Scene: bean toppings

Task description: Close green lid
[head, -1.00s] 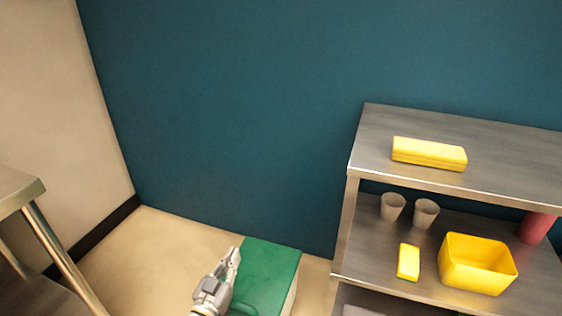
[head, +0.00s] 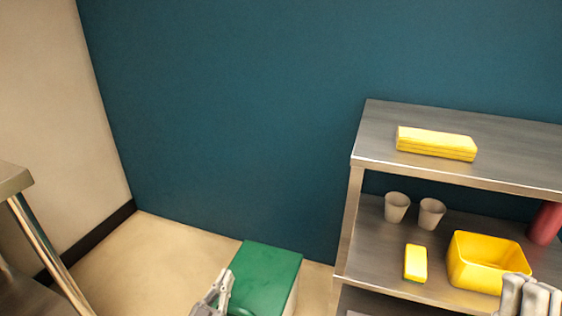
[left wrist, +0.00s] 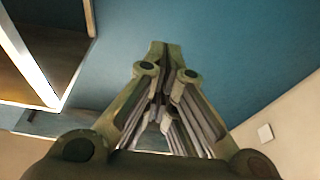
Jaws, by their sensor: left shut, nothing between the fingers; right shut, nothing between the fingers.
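The green lid (head: 265,277) lies flat on top of a pale bin (head: 291,301) on the floor, at the bottom middle of the head view. It looks closed from here, though its front edge is cut off by the frame. My left gripper (head: 226,279) is at the lid's left edge, shut and empty; I cannot tell whether it touches the lid. In the left wrist view its fingers (left wrist: 158,50) meet at the tips with nothing between them, and the lid does not show. My right gripper (head: 529,287) is at the bottom right, shut and empty, in front of the shelf.
A metal shelf unit (head: 350,225) stands right of the bin, with yellow sponges or cloths (head: 436,143), two grey cups (head: 397,206), a yellow sponge (head: 415,262), a yellow tub (head: 470,262) and a red object (head: 546,223). A metal table (head: 14,180) is at left. Floor (head: 160,255) between is clear.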

